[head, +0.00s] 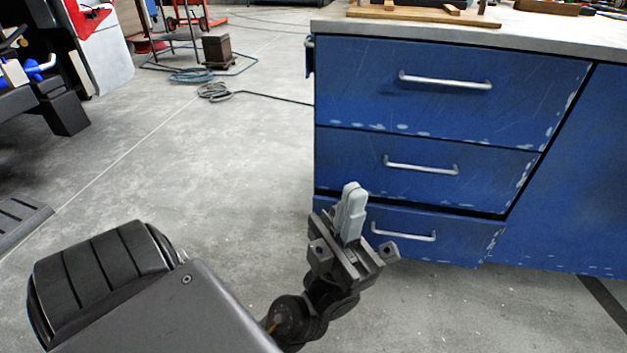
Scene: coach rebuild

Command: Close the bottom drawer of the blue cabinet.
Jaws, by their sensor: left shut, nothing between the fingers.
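The blue cabinet (440,115) stands at the right of the head view, with three drawers and silver bar handles. The bottom drawer (460,243) stands out a little from the cabinet, with a dark gap along its top edge. Its handle (404,237) is in clear view. The top and middle drawers look shut. My left gripper (351,192) is shut and empty, its grey fingers pointing up in the picture. It overlaps the left part of the bottom drawer in the picture; I cannot tell whether it touches. My right gripper is not in view.
The pale worktop (560,28) on the cabinet holds a wooden board (425,13) and tools. The concrete floor left of the cabinet is mostly clear.

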